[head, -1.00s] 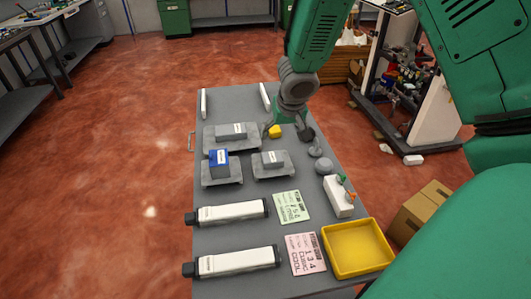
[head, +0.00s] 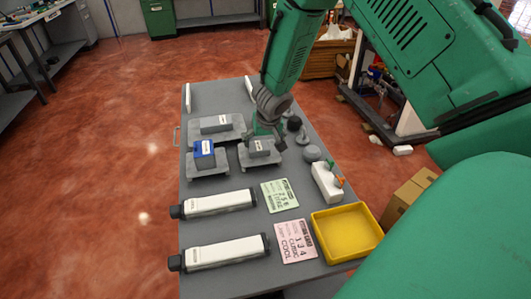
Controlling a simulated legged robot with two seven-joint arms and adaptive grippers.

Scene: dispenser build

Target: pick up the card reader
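No item is readably marked as the card reader; the small labels are too small to read. My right gripper (head: 265,145) is low over a small grey labelled block (head: 261,148) on a grey plate, its fingers seeming open on either side of it. I cannot tell whether they touch it. A blue-and-grey labelled block (head: 204,155) sits on a plate to its left. Another grey labelled block (head: 214,124) is on a plate farther back. My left gripper is out of view.
Two white cylinders (head: 219,203) with dark ends, a green card (head: 279,196), a pink card (head: 295,242) and a yellow tray (head: 345,232) lie at the table's near side. A white holder (head: 326,182) and grey knobs (head: 312,153) stand right of the gripper.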

